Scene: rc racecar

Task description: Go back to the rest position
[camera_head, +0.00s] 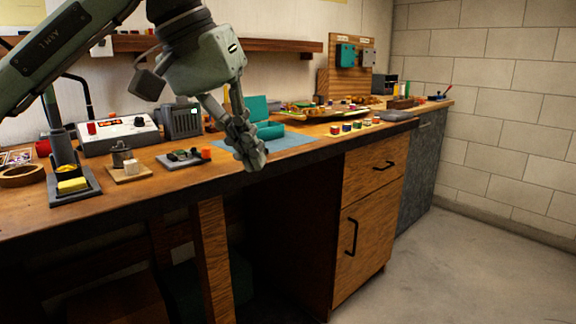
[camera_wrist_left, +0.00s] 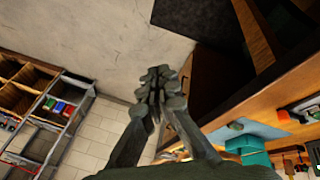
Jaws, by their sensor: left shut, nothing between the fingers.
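My left gripper (camera_head: 247,148) hangs in front of the workbench's front edge in the head view, with its fingers pointing down. It is shut and holds nothing. In the left wrist view its fingers (camera_wrist_left: 155,92) meet at the tips, with the floor behind them. My right gripper is in neither view.
The wooden workbench (camera_head: 130,197) runs along the wall. On it are a grey power unit (camera_head: 120,134), a soldering stand with a yellow sponge (camera_head: 73,185), a blue mat (camera_head: 280,144) and a teal object (camera_head: 262,112). Open floor (camera_head: 460,260) lies at the right.

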